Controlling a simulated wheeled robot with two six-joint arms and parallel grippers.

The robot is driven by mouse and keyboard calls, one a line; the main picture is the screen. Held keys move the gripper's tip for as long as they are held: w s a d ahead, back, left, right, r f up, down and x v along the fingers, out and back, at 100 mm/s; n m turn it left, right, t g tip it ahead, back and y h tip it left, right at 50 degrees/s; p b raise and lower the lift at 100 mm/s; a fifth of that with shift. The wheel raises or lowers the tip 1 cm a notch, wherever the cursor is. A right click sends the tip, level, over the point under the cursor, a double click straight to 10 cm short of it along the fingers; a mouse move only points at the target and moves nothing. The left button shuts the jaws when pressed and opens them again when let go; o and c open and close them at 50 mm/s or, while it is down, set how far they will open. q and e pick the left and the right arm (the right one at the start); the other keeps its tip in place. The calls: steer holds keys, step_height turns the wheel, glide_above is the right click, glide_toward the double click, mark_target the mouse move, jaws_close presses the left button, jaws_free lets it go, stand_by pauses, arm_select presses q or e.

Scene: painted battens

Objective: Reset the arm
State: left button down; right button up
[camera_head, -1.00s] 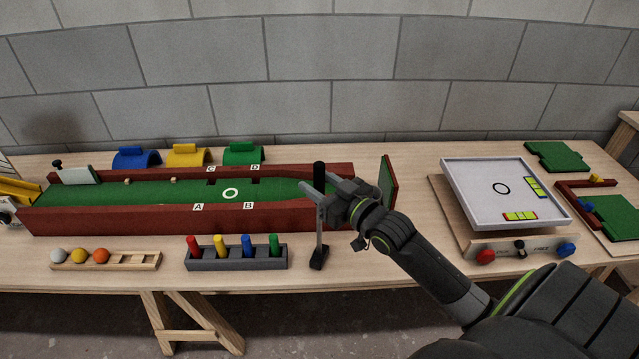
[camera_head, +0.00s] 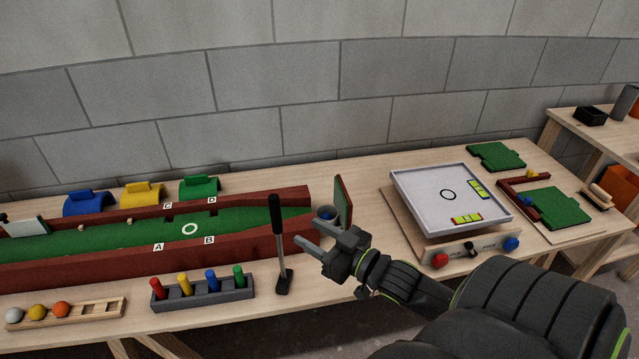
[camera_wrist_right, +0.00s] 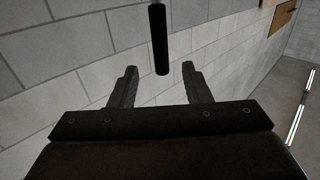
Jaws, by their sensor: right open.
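My right gripper (camera_head: 318,238) is open and empty above the front of the table, just right of the upright black putter (camera_head: 278,245). The putter stands on its own with its head on the table. In the right wrist view the open jaws (camera_wrist_right: 158,85) show nothing between their tips that I can tell is held; the black putter handle (camera_wrist_right: 158,40) shows beyond them. My right arm comes in from the lower right. My left gripper is in neither view.
A green lane with red battens (camera_head: 80,267) lies left of the putter. A peg rack (camera_head: 205,293) and a ball tray (camera_head: 66,313) stand in front. A white tilting tray (camera_head: 425,200) is at right. Grey block wall stands behind.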

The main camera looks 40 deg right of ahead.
steer(key=shift+s+d, duration=0.1)
steer(key=shift+s, duration=0.5)
steer(key=shift+f, duration=0.1)
